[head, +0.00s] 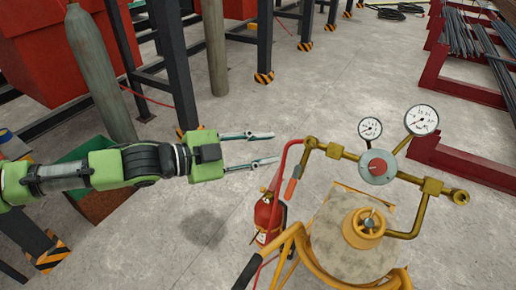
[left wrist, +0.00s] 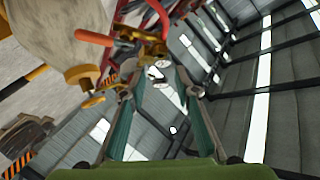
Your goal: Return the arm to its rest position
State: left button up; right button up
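My left arm comes in from the left in the head view, and its gripper (head: 262,148) is open with nothing between the two fingers. The fingers point right, toward a brass valve assembly with a red-centred regulator (head: 378,167) and two round gauges (head: 421,120). The fingertips are close to the red hose in the picture; I see no contact. In the left wrist view the open fingers (left wrist: 165,85) frame the small gauges farther off, with the hall roof behind. My right gripper is in neither view.
A gas cylinder top with a yellow valve wheel (head: 364,228) stands in a yellow frame below the gauges. A red fire extinguisher (head: 268,216) stands beside it. A tall grey cylinder (head: 98,70) and dark posts are behind my arm. Red racks with rebar (head: 480,45) are at the right.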

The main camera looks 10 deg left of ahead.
pick_arm(q)
jog(key=shift+s+a+r, duration=0.15)
jog(key=shift+s+a, duration=0.2)
jog(key=shift+a, duration=0.2)
